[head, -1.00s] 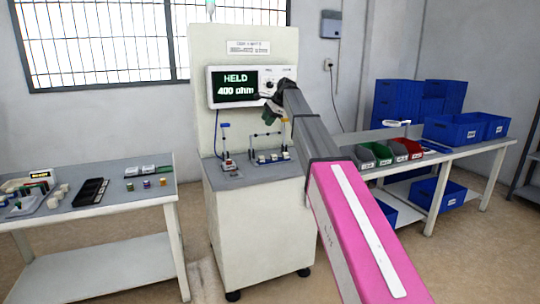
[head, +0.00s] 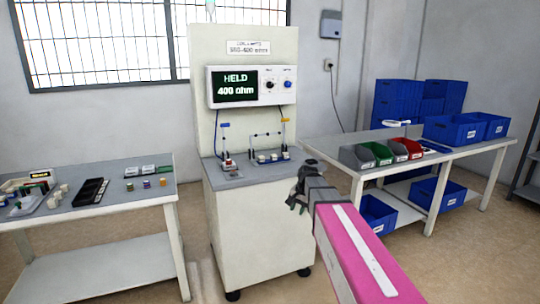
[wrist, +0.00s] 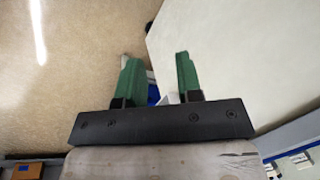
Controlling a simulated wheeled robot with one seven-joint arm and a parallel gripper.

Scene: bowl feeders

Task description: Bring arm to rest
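My gripper (head: 294,198) is low in the head view, in front of the right side of the test cabinet (head: 262,236). My pink arm reaches to it from the lower right. In the wrist view my gripper (wrist: 158,78) shows two green fingers standing apart with nothing held between them. The meter (head: 250,87) on the cabinet's upright panel reads "HELD" and "400 ohm". Two small fixtures, the left one (head: 228,164) and the right one (head: 270,157), stand on the cabinet top, clear of my gripper.
A table (head: 130,205) at the left holds small parts and a black tray (head: 91,191). A bench (head: 455,152) at the right carries grey, green and red bins and blue crates (head: 455,130). Floor (head: 200,262) shows between the left table and the cabinet.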

